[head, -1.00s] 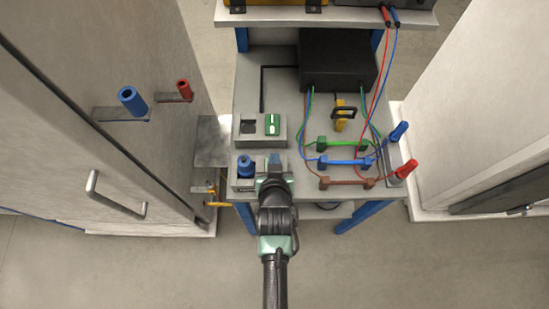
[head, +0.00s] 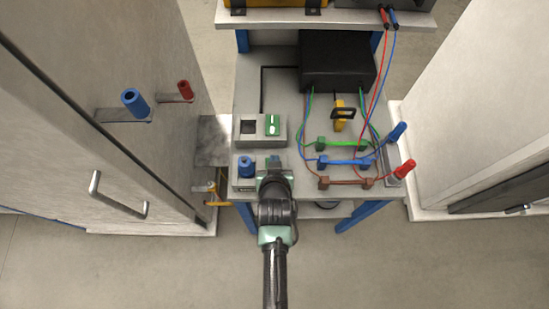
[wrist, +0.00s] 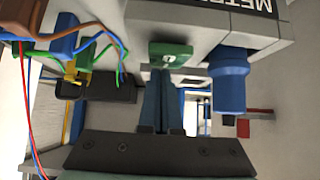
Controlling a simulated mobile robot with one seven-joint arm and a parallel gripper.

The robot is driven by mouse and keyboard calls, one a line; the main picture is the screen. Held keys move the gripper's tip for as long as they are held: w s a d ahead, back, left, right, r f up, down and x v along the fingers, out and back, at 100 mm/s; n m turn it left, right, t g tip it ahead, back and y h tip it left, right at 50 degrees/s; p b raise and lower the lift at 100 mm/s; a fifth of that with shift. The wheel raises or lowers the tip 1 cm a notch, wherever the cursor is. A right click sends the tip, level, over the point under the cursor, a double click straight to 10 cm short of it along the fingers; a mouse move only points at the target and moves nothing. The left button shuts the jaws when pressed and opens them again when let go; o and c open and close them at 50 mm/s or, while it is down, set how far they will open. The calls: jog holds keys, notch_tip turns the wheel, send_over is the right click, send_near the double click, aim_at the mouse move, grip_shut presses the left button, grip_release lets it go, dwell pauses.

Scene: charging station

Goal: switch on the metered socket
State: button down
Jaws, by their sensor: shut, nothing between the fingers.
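The metered socket is a light grey box (wrist: 205,20) with partly visible lettering "METE…", at the top of the wrist view. It also shows in the head view (head: 237,184), at the front left of the bench. A blue plug (wrist: 230,78) sits in it, also visible in the head view (head: 246,165). Its green switch (wrist: 171,50) is beside the plug, bearing a small pale mark; I cannot read its position for certain. My gripper (wrist: 163,72) is shut and empty, its fingertips right at the switch; contact is unclear. In the head view my gripper (head: 274,165) covers most of the switch.
Behind it is a second grey box (head: 248,139) with an empty recess and a green switch (head: 272,124). To the right lie coloured leads and a yellow-black plug (head: 341,116). A black box (head: 338,60) stands behind. Tall cabinets (head: 105,90) (head: 480,120) flank the bench.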

jog(key=shift+s+r+p, duration=0.15)
jog(key=shift+s+p, duration=0.2)
jog(key=shift+s, duration=0.35)
jog(key=shift+r, duration=0.1)
jog(key=shift+w+r+p, duration=0.1)
jog(key=shift+r+p, duration=0.2)
jog(key=shift+p, duration=0.05)
jog(key=r+p, duration=0.3)
jog(key=r, duration=0.1)
jog(key=shift+w+r, duration=0.1)
jog(key=shift+w, duration=0.2)
jog(key=b+v, duration=0.1)
jog(key=v, duration=0.8)
jog(key=shift+w+r, duration=0.2)
jog(key=shift+r, duration=0.25)
